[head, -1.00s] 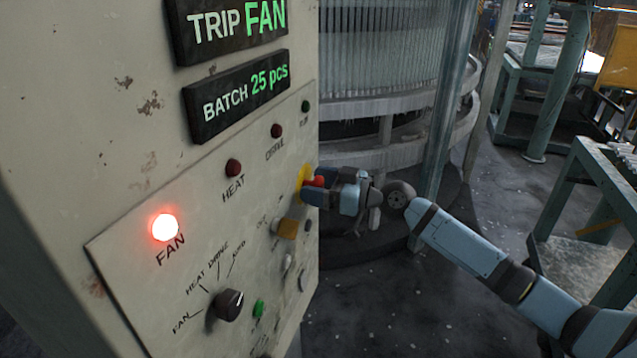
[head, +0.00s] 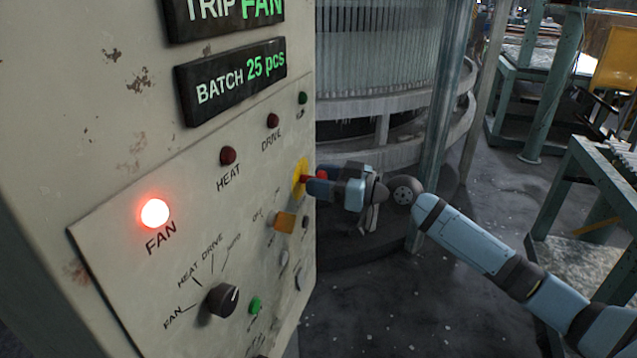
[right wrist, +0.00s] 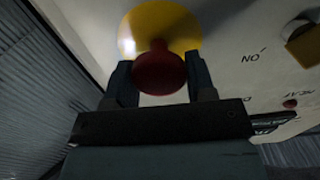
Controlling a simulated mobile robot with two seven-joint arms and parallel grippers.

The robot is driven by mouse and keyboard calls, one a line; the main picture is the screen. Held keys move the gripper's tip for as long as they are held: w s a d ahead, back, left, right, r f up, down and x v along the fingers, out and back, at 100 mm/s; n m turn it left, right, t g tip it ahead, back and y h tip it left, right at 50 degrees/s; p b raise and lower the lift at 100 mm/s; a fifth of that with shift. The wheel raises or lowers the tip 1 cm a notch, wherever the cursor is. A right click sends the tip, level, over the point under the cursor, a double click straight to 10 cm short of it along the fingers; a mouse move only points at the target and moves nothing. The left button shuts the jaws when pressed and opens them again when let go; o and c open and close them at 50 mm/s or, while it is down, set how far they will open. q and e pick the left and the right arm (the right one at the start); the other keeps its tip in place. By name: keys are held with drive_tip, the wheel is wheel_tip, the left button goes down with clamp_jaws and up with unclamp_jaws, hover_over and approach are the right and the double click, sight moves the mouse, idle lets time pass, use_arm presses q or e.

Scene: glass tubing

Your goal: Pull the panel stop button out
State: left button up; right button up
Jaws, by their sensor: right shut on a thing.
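The red stop button (head: 306,178) stands out from a yellow round plate (head: 299,176) on the right part of the panel face. My right gripper (head: 314,178) is at the button, its fingers on either side of it. In the right wrist view the red mushroom head (right wrist: 159,72) sits between the two dark fingers of my right gripper (right wrist: 160,82), in front of the yellow plate (right wrist: 165,25). The gripper is shut on the button. My left gripper is not in view.
The control panel (head: 130,270) carries a lit FAN lamp (head: 155,213), a black selector knob (head: 222,300) and an orange-yellow switch (head: 285,222) just below the button. A round glass-tube machine (head: 380,60) stands behind my right arm. Open floor lies below the arm.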

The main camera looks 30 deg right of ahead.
drive_tip(key=o, duration=1.1)
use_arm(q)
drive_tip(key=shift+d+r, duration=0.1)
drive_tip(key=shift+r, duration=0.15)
use_arm(e)
drive_tip(key=shift+o, duration=0.7)
drive_tip(key=shift+s+d, duration=0.2)
use_arm(q)
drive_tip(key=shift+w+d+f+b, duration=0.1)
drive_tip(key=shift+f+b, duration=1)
drive_tip(key=shift+b, duration=0.3)
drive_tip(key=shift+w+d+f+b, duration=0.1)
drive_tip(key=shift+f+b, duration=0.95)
drive_tip(key=shift+b, duration=0.35)
use_arm(e)
drive_tip(key=v, duration=1.4)
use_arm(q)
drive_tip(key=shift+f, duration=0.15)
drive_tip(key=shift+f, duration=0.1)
